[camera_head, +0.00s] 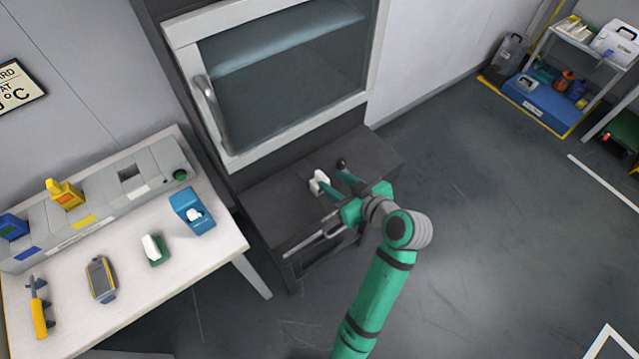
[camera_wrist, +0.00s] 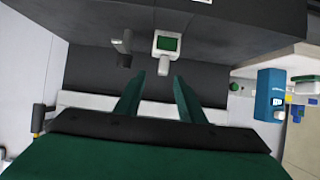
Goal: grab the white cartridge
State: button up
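A white cartridge-like piece (camera_head: 319,182) stands on the dark ledge below the glass-doored cabinet. In the wrist view the white piece (camera_wrist: 156,46) has a green face and lies just beyond my fingertips, roughly in line with the gap between them. My gripper (camera_head: 333,181) is over the ledge with its two green fingers pointing at the white piece. In the wrist view my gripper (camera_wrist: 158,80) is open, with nothing between the fingers. Whether a fingertip touches the piece I cannot tell.
A dark knob (camera_head: 342,163) stands close beside the white piece. The cabinet door has a grey handle (camera_head: 212,112). The white table (camera_head: 205,255) at left holds a blue box (camera_head: 190,211), another white piece on a green base (camera_head: 152,249) and a yellow-edged device (camera_head: 101,279).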

aim_at(323, 174)
jog(key=x, duration=0.5)
jog(key=shift+w+a, duration=0.1)
jog(key=shift+w, duration=0.15)
jog(key=shift+x, duration=2.6)
jog(key=shift+s+a, duration=0.15)
jog(key=shift+a, duration=0.05)
grip_shut()
jog(key=shift+s+a, duration=0.1)
jog(key=shift+a, duration=0.05)
